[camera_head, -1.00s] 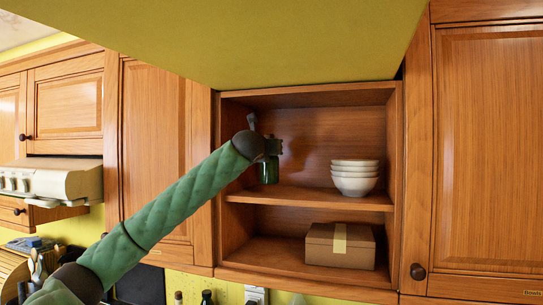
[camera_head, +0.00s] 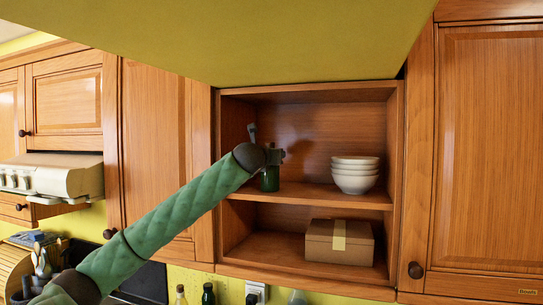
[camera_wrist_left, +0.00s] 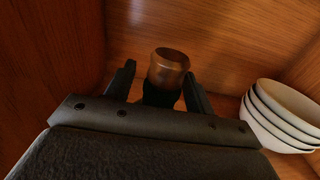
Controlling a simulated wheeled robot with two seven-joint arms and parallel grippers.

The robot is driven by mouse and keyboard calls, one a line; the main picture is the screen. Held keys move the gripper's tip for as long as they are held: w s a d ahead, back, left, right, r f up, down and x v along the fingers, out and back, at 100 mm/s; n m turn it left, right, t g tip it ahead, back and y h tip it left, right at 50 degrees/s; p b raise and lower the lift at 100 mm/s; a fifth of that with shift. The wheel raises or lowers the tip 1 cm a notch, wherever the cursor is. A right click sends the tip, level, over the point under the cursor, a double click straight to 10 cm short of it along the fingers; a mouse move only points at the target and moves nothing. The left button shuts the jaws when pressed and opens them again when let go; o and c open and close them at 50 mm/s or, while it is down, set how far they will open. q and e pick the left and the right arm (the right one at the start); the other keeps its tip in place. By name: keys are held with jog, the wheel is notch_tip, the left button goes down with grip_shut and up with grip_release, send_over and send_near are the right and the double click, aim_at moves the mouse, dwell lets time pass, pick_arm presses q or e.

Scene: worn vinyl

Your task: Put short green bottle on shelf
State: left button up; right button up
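The short green bottle (camera_head: 269,181) is upright on the left of the upper shelf (camera_head: 318,194), its base at or very near the board. In the wrist view its copper-coloured cap (camera_wrist_left: 170,64) stands between two dark fingers; most of its body is hidden. My left gripper (camera_head: 276,156) is around the bottle's upper part. In the wrist view (camera_wrist_left: 160,85) a narrow gap shows beside the left finger, but whether the fingers grip the bottle is unclear. My right gripper is not in view.
Stacked white bowls (camera_head: 356,175) stand to the right on the same shelf; they also show in the wrist view (camera_wrist_left: 285,115). A brown box (camera_head: 339,242) sits on the lower shelf. The cabinet's left wall (camera_head: 234,125) is close to the gripper. Free room lies between bottle and bowls.

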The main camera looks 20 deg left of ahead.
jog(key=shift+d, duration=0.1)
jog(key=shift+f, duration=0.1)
pick_arm(q)
jog(key=shift+s+b, duration=0.35)
jog(key=shift+b, duration=0.05)
jog(key=s+b, duration=0.6)
jog(key=s, duration=0.5)
jog(key=shift+s+a+b, duration=0.15)
jog(key=shift+s+b, duration=0.05)
jog(key=shift+b, duration=0.1)
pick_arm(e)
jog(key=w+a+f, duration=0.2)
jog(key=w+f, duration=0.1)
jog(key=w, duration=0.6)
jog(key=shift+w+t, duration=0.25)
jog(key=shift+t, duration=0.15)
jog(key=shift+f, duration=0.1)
